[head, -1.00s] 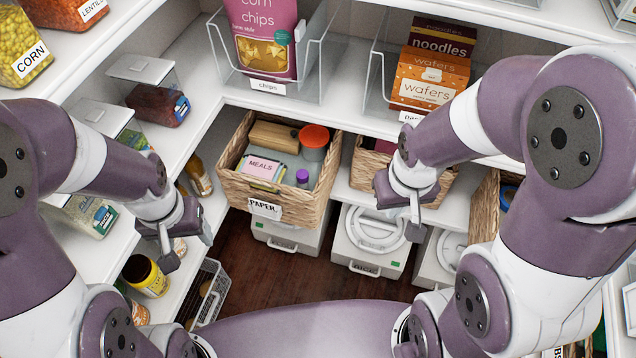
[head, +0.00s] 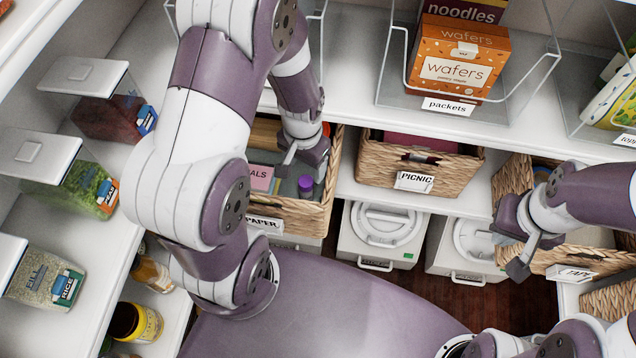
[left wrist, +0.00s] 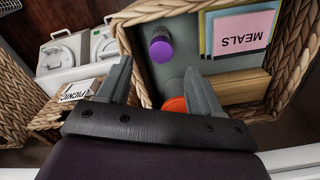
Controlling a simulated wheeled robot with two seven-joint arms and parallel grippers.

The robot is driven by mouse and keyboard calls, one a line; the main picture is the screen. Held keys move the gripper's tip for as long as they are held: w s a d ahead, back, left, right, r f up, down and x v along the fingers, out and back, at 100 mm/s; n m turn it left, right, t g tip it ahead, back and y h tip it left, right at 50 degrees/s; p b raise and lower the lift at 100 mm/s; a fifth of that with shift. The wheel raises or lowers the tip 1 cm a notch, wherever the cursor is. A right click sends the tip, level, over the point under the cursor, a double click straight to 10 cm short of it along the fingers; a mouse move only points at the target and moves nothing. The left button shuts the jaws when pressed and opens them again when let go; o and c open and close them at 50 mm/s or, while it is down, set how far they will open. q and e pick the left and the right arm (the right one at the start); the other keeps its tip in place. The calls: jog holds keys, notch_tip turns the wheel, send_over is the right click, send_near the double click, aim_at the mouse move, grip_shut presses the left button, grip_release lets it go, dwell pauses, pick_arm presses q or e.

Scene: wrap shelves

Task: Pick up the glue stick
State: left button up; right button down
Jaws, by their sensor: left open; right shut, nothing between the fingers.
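The glue stick (head: 306,187), grey with a purple cap, stands in the woven PAPER basket (head: 327,205), partly hidden behind the basket's front. In the left wrist view the glue stick (left wrist: 160,46) shows its purple cap from above, beyond the fingertips and roughly between their lines. My left gripper (head: 292,166) is open and empty over the basket, close to the glue stick but apart from it. Its fingers (left wrist: 160,78) are spread in the left wrist view. My right gripper (head: 522,256) is shut and empty at the right, in front of the TAPE basket (head: 574,257).
The PAPER basket also holds MEALS cards (left wrist: 240,32), a wooden block (left wrist: 240,87) and an orange-lidded tub (left wrist: 175,105), partly behind a finger. The PICNIC basket (head: 385,172) stands to the right. Lidded white bins (head: 378,238) are below. The wafers shelf is above.

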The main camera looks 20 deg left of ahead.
aim_at(306, 181)
pick_arm(q)
notch_tip(306, 181, down, 9)
jog(key=shift+a+f+b, duration=0.1)
jog(key=shift+f+b, duration=0.05)
jog(key=shift+b, duration=0.9)
jog(key=shift+w+f, duration=0.1)
jog(key=shift+f, duration=0.25)
jog(key=shift+c, duration=0.8)
grip_shut()
